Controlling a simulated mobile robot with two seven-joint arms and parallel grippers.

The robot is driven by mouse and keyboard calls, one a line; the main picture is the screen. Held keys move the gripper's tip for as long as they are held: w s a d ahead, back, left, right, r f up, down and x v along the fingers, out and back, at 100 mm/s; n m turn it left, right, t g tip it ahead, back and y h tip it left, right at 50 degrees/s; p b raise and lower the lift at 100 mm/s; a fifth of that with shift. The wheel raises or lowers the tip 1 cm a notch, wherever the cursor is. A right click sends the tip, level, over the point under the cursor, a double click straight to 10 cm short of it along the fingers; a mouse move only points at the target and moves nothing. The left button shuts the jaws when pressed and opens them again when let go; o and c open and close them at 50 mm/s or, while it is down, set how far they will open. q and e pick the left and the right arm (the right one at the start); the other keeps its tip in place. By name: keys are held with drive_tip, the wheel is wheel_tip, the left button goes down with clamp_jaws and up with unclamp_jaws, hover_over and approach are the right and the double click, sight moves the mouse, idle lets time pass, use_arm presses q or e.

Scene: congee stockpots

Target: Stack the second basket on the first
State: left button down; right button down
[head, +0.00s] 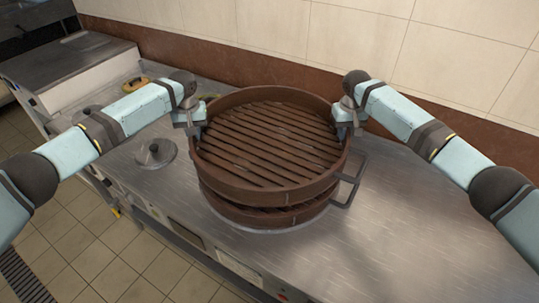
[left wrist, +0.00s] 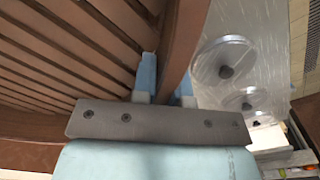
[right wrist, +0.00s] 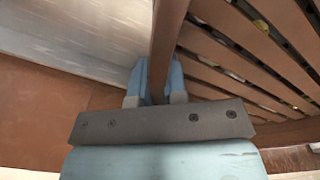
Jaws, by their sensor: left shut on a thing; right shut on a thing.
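The upper basket (head: 268,145) is a round brown steamer with a slatted floor, over the lower basket (head: 262,216). A dark gap shows between them at the front, so the upper one looks raised or slightly tilted there; contact at the back is hidden. My left gripper (head: 201,128) is shut on the upper basket's left rim, also seen in the left wrist view (left wrist: 180,40). My right gripper (head: 343,128) is shut on its right rim, also seen in the right wrist view (right wrist: 166,35). The lower basket's interior is mostly hidden.
The lower basket sits over a round metal rim on the steel counter (head: 410,235). A dark handle (head: 350,182) sticks out at right. A lid with a knob (head: 155,153) lies left of the baskets. A tiled wall (head: 330,35) stands behind. The counter's right side is clear.

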sight(342, 143)
use_arm(q)
drive_tip(key=shift+w+a+f, duration=0.1)
drive_tip(key=shift+a, duration=0.2)
use_arm(e)
drive_tip(key=shift+w+d+f, duration=0.1)
drive_tip(key=shift+d, duration=0.15)
